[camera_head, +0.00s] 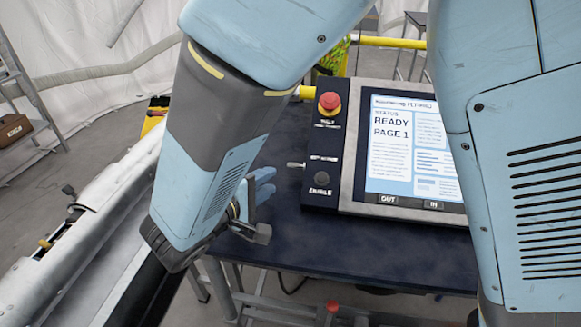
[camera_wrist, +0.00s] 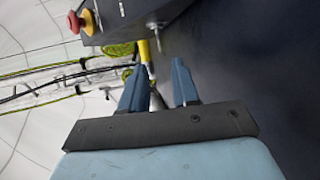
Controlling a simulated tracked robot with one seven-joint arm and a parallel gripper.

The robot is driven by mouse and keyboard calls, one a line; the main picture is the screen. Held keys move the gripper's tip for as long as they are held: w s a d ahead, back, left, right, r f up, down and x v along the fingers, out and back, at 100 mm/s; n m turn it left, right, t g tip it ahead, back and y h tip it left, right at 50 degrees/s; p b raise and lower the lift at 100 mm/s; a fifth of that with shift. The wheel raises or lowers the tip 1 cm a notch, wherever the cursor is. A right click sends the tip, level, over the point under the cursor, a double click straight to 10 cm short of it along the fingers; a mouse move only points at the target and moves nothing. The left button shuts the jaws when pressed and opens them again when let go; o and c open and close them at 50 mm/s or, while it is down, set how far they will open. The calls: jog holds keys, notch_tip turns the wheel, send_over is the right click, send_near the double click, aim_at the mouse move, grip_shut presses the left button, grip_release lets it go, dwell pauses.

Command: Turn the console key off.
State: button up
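The console (camera_head: 410,150) stands on a dark table, its screen reading READY, PAGE 1. A small metal key (camera_head: 296,165) sticks out of the left side of its black control panel. The key also shows at the top of the wrist view (camera_wrist: 156,27), beyond the fingertips. My gripper (camera_head: 270,182) is to the left of the key and slightly lower in the head view, partly hidden by my arm. In the wrist view my gripper (camera_wrist: 158,66) has its two blue fingers apart with nothing held between them. The fingers are not touching the key.
A red emergency button (camera_head: 329,102) sits on the panel above the key, with a dark knob (camera_head: 321,178) below it. The dark table top (camera_head: 330,235) is clear in front of the console. A yellow rail (camera_head: 390,42) runs behind.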

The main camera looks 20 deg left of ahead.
aim_at(290, 180)
jog(key=x, duration=0.9)
jog(key=shift+w+d+f, duration=0.1)
jog(key=shift+w+d, duration=0.05)
jog(key=shift+w, duration=0.2)
grip_shut()
